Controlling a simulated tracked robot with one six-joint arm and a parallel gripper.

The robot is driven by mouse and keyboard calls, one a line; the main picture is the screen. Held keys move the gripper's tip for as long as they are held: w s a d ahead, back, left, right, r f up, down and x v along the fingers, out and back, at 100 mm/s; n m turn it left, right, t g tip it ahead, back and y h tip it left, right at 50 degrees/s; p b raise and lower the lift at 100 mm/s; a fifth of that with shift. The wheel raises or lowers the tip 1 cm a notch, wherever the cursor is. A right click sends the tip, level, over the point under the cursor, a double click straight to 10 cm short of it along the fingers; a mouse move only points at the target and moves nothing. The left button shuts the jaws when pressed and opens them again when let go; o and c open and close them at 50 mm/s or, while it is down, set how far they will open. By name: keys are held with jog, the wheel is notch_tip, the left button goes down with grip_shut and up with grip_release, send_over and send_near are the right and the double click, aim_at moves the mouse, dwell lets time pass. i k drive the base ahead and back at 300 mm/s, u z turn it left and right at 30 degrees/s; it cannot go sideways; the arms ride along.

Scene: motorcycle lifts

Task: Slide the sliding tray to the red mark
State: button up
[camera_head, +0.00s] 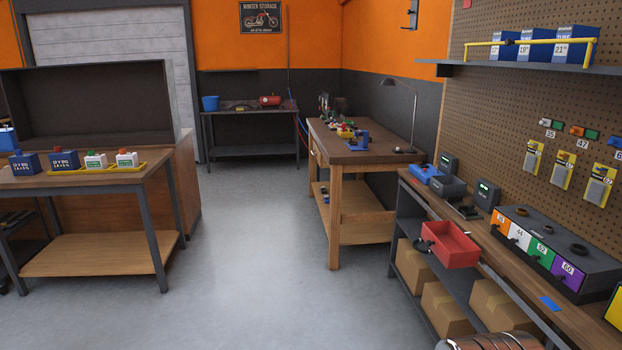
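A red open tray (450,246) sits at the front edge of the right-hand workbench (515,268), around the middle of its visible length. It juts out past the bench edge over the aisle. A dark knob or handle (425,246) shows at its left side. A pale rail (525,305) runs along the bench front, nearer to me than the tray. A small blue mark (549,303) lies on the bench top, well to the near right of the tray. I cannot make out a red mark. My gripper is not in view.
A grey drawer unit (557,228) with orange, white, green and purple fronts stands on the bench, right of the tray. Cardboard boxes (443,308) fill the lower shelf. A wooden workbench (343,150) stands farther back. The grey floor (270,270) left of the bench is clear.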

aim_at(452, 246)
jog(key=i, duration=1.5)
jog(key=u, duration=0.55)
jog(key=i, duration=0.85)
jog(key=u, duration=0.4)
